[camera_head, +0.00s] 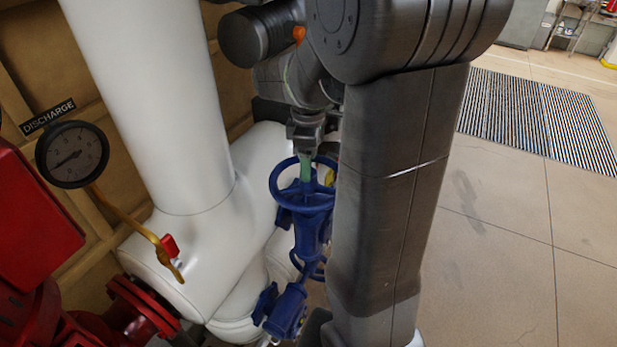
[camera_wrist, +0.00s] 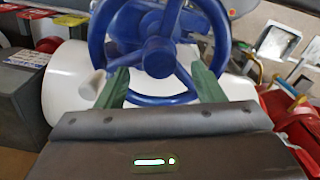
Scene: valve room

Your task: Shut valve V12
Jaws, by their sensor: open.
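A blue valve (camera_head: 312,235) with a round handwheel (camera_head: 274,190) stands beside the white pipe in the head view. No V12 tag is readable on it. The handwheel (camera_wrist: 157,57) fills the top middle of the wrist view, with its hub and spokes showing. My gripper (camera_head: 306,166) is at the wheel, its green fingers pointing down over the wheel's opening. In the wrist view my gripper (camera_wrist: 160,80) is open, one finger on each side of the hub, overlapping the lower rim. I cannot tell whether the fingers touch the wheel. My arm hides the valve's right side.
A large white pipe (camera_head: 150,100) rises left of the valve. A DISCHARGE gauge (camera_head: 72,155) and a small red-handled cock (camera_head: 170,246) stick out further left, near red equipment (camera_head: 35,215). Open tiled floor (camera_head: 500,220) lies right, with a grating (camera_head: 540,115) behind.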

